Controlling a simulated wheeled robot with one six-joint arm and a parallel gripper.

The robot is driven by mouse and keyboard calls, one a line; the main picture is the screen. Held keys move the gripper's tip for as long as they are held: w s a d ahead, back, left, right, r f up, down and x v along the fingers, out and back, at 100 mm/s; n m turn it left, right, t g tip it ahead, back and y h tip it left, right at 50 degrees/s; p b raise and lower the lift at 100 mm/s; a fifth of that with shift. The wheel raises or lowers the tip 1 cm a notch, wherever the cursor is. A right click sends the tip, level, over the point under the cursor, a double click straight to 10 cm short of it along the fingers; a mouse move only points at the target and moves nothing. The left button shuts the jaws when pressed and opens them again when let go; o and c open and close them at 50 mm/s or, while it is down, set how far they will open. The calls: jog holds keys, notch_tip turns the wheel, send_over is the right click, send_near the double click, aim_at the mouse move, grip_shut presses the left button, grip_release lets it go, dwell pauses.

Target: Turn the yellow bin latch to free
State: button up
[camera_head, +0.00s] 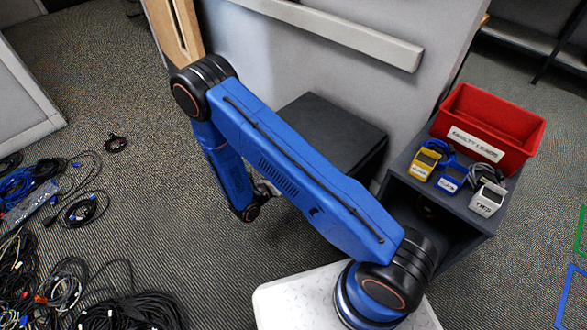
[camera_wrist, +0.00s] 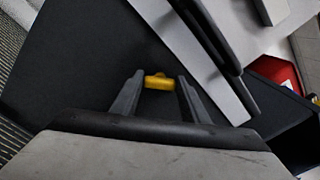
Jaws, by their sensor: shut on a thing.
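A small yellow latch (camera_wrist: 158,80) shows in the wrist view, a short bar against a dark surface (camera_wrist: 75,75). My gripper (camera_wrist: 160,87) has one grey finger at each end of the bar and is shut on it. The bar lies roughly level across the wrist picture; its mount and any markings cannot be made out. In the head view my blue arm hides the latch and most of the gripper. A dark box (camera_head: 335,125) stands behind my arm there, against the grey partition.
A dark cabinet (camera_head: 465,215) at the right carries a red bin (camera_head: 500,120) and yellow (camera_head: 423,164), blue (camera_head: 451,179) and grey (camera_head: 488,200) devices. Coiled cables (camera_head: 65,285) cover the floor at lower left. The carpet between them and my arm is mostly clear.

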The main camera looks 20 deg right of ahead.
jog(key=shift+w+a+f+n, duration=0.1)
jog(key=shift+n, duration=2.4)
jog(key=shift+f+n, duration=0.1)
jog(key=shift+n, duration=2.4)
jog(key=o, duration=1.1)
jog(key=shift+c, duration=0.2)
jog(key=v, duration=1.7)
jog(key=shift+a, duration=0.2)
